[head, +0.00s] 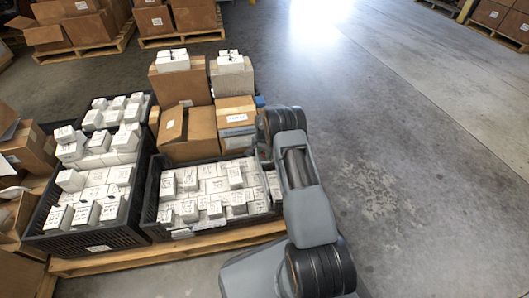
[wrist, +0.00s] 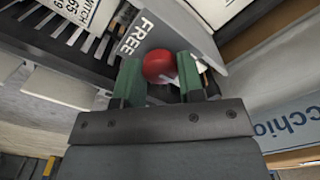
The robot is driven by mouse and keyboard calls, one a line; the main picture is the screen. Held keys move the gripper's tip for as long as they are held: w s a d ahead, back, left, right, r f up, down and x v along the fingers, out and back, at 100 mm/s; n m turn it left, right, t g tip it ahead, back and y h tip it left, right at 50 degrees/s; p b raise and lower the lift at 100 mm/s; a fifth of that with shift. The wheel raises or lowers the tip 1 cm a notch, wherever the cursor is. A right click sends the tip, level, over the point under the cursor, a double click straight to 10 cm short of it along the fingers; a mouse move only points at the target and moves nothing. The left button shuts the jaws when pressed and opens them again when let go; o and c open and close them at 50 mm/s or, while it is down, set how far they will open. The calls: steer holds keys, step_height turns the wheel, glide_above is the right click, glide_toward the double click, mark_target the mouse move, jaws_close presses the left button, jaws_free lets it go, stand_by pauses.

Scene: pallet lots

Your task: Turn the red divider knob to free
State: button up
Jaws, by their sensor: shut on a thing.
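In the wrist view the red divider knob (wrist: 158,66) sits between the two green fingers of my gripper (wrist: 160,80). The fingers are shut on it. Behind the knob is a grey plate (wrist: 188,28) with the word FREE in white letters to the knob's upper left. Any pointer on the knob and any other marking are hidden or cannot be made out. In the head view my arm covers the knob and my gripper at the right side of the black crate (head: 152,190).
The black crate and a second black crate (head: 100,238) hold white boxes on a wooden pallet (head: 170,253). Cardboard boxes (head: 180,88) stand behind. Open concrete floor (head: 400,130) lies to the right. More loaded pallets (head: 85,50) are at the back left.

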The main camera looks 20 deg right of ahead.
steer(key=n, duration=0.3)
steer(key=shift+n, duration=0.3)
steer(key=n, duration=0.4)
steer(key=shift+n, duration=0.3)
steer(key=n, duration=0.4)
steer(key=shift+n, duration=0.3)
steer(key=n, duration=0.3)
steer(key=shift+n, duration=0.3)
steer(key=n, duration=0.3)
steer(key=shift+n, duration=0.3)
steer(key=n, duration=0.3)
steer(key=shift+n, duration=0.3)
steer(key=n, duration=0.6)
steer(key=shift+n, duration=0.4)
